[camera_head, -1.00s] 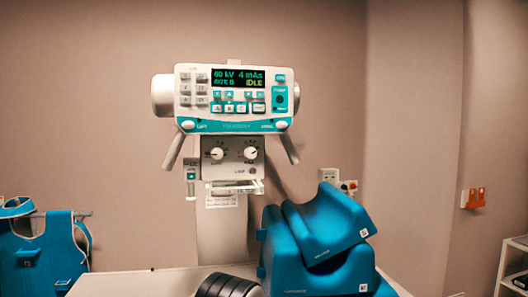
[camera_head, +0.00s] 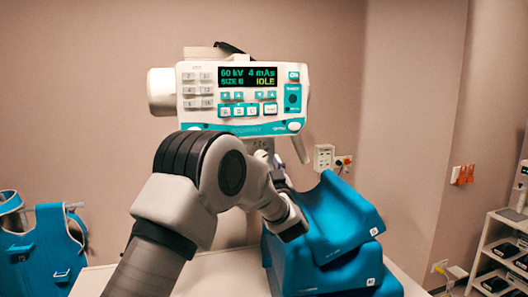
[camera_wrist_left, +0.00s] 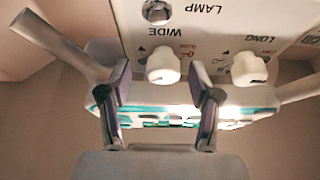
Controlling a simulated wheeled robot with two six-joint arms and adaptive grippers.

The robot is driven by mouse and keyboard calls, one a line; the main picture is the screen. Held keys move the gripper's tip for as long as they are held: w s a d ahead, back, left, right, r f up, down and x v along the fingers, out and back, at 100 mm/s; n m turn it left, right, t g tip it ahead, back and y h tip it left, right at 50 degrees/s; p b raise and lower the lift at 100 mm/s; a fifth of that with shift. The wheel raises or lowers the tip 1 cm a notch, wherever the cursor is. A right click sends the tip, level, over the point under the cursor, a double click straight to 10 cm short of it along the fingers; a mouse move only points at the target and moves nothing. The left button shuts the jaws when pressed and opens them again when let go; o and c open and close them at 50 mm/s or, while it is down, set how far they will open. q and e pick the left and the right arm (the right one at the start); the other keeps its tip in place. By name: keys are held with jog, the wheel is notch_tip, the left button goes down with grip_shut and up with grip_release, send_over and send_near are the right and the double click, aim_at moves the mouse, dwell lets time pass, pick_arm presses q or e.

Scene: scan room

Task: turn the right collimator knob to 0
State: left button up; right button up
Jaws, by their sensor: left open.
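The right collimator knob (camera_wrist_left: 163,66), white and labelled WIDE, shows in the left wrist view, which is upside down. My left gripper (camera_wrist_left: 160,78) is open, its two fingers on either side of this knob and apart from it in the picture. I cannot tell how far it is in depth. The knob's pointer is too small to read. The other white knob (camera_wrist_left: 249,68), labelled LONG, sits to the right outside the fingers. In the head view my left arm hides the collimator panel and both knobs. My right gripper is not in view.
The control console (camera_head: 242,96) stands above the collimator, its display reading IDLE. Blue positioning cushions (camera_head: 335,225) lie on the table to the right, close to my left wrist. A blue apron (camera_head: 40,255) hangs at left. A lamp button (camera_wrist_left: 157,11) sits near the WIDE knob.

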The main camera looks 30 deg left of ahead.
pick_arm(q)
jog(key=shift+w+a+r, duration=0.1)
jog(key=shift+a+r, duration=0.05)
jog(key=shift+a, duration=0.4)
jog(key=shift+w+a+r, duration=0.1)
jog(key=shift+a, duration=0.4)
jog(key=shift+s+d+r, duration=0.15)
jog(key=shift+d+r, duration=0.05)
jog(key=shift+d, duration=0.6)
jog(key=c, duration=1)
jog(key=shift+a, duration=0.2)
jog(key=shift+c, duration=0.7)
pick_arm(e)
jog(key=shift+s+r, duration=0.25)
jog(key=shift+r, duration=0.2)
pick_arm(q)
jog(key=shift+d, duration=0.1)
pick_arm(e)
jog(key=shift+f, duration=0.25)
